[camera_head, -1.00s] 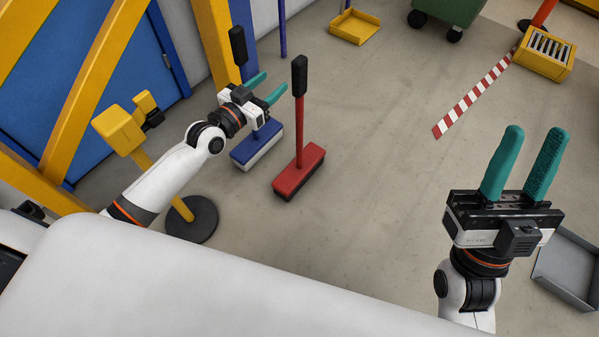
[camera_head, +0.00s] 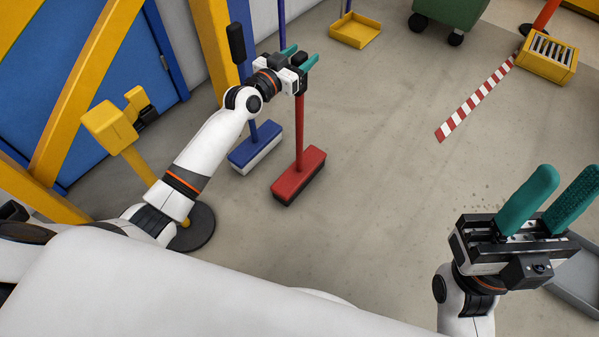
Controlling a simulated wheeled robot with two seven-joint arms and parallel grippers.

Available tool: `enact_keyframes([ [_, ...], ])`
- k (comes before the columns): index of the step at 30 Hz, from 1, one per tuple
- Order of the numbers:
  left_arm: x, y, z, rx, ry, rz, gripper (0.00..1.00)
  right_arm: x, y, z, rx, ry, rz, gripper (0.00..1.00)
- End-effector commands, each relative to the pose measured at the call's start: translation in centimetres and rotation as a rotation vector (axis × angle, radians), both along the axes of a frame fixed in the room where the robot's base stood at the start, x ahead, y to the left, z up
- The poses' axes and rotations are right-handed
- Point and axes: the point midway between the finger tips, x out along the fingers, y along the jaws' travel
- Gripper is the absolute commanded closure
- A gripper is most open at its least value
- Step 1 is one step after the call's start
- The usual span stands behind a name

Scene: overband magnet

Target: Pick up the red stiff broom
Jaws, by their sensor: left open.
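The red stiff broom stands upright on the floor, with a red block head (camera_head: 299,177) with dark bristles and a thin red handle. Its black top grip is mostly hidden by my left gripper (camera_head: 302,56). That gripper is open, its teal fingers apart, overlapping the top of the handle in the picture. I cannot tell whether the handle is between the fingers. My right gripper (camera_head: 568,176) is open and empty at the lower right, far from the broom.
A blue broom (camera_head: 255,148) stands close on the left of the red one. A yellow post device (camera_head: 110,127) on a round black base is near my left arm. A yellow tray (camera_head: 356,30) lies behind. The floor right of the broom is clear.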

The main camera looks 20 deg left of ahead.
Motion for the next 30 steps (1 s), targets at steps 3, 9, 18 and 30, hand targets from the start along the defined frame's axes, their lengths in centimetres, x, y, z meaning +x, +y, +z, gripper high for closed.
enact_keyframes([
  [3,0.0,0.0,0.0,0.000,0.000,0.000,0.49,0.0,0.0,0.1,0.000,-0.001,0.000,0.64],
  [9,0.0,0.0,0.0,0.000,0.000,0.000,0.70,0.0,0.0,0.1,0.000,-0.001,0.000,0.64],
  [18,0.0,0.0,0.3,-0.001,-0.005,0.001,1.00,0.0,0.0,0.1,0.000,0.000,0.000,0.64],
  [30,0.0,0.0,3.6,-0.002,-0.009,0.001,1.00,0.0,0.0,2.1,0.002,0.002,0.000,0.64],
])
